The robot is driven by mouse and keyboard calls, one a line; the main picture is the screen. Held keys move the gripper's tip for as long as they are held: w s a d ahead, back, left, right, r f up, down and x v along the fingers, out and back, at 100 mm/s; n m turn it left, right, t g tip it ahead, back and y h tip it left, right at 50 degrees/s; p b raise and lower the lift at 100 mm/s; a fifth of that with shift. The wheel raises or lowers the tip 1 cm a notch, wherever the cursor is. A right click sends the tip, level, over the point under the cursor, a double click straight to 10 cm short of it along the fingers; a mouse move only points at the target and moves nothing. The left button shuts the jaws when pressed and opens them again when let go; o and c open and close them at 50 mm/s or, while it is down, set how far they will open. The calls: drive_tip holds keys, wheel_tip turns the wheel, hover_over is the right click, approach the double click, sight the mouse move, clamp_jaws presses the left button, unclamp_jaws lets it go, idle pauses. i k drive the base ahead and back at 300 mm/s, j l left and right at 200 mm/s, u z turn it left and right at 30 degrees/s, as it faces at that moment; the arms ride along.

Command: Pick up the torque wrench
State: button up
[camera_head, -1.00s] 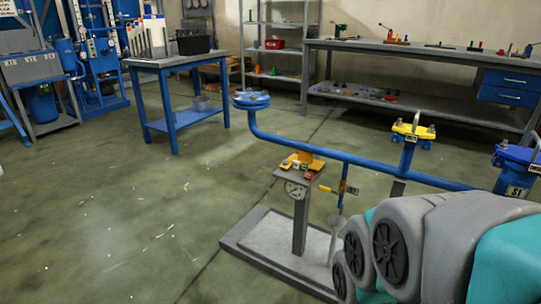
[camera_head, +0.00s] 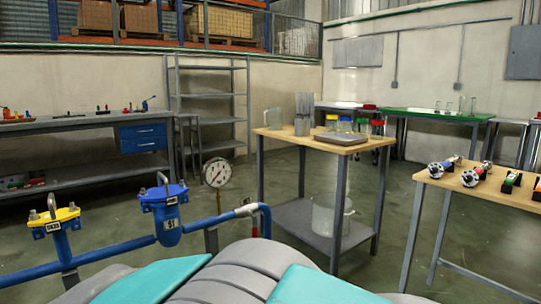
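I cannot make out a torque wrench for certain in this view. Small coloured tools (camera_head: 103,108) lie on the grey workbench (camera_head: 70,121) at the far left, too small to identify. Several silver, black and coloured devices (camera_head: 471,178) sit on the wooden-topped table (camera_head: 446,182) at the right edge; I cannot tell whether a wrench is among them. My grey and teal arm links fill the bottom middle. My gripper is not in view.
Blue piping (camera_head: 120,256) with a yellow-topped valve (camera_head: 56,216), a blue filter (camera_head: 164,210) and a gauge (camera_head: 217,172) runs across the left front. A wooden table (camera_head: 290,137) with glassware stands in the middle. A green-topped bench (camera_head: 420,115) is behind. Floor between the two wooden tables is clear.

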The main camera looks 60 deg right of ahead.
sight(458, 160)
drive_tip(key=z, duration=3.4)
